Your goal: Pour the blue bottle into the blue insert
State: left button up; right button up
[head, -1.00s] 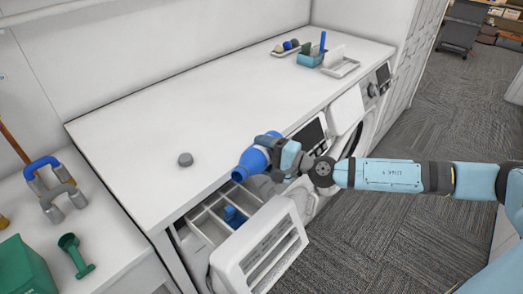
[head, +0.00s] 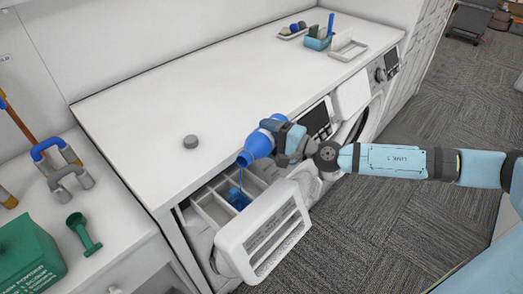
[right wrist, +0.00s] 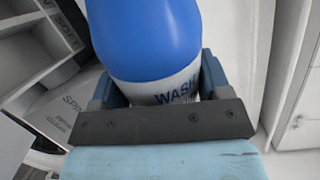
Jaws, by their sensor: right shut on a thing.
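The blue bottle (head: 257,146) is tilted with its mouth down to the left, above the open detergent drawer (head: 211,213). A thin blue stream runs from its mouth toward the blue insert (head: 238,198) in one of the drawer's compartments. My right gripper (head: 279,133) is shut around the bottle's body. In the right wrist view the bottle (right wrist: 148,40) fills the top middle, with a white "WASH" label between the fingers. My left gripper is not in view.
The drawer's white front (head: 262,240) sticks out below the bottle. A green box (head: 28,252), a green scoop (head: 83,234) and a blue-handled grey object (head: 62,172) stand on the left surface. The counter's middle is clear; a teal holder (head: 318,39) stands at the back.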

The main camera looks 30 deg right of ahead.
jog(key=shift+f+n+p, duration=0.3)
jog(key=shift+f+n, duration=0.15)
jog(key=shift+n, duration=0.25)
dwell(3.2)
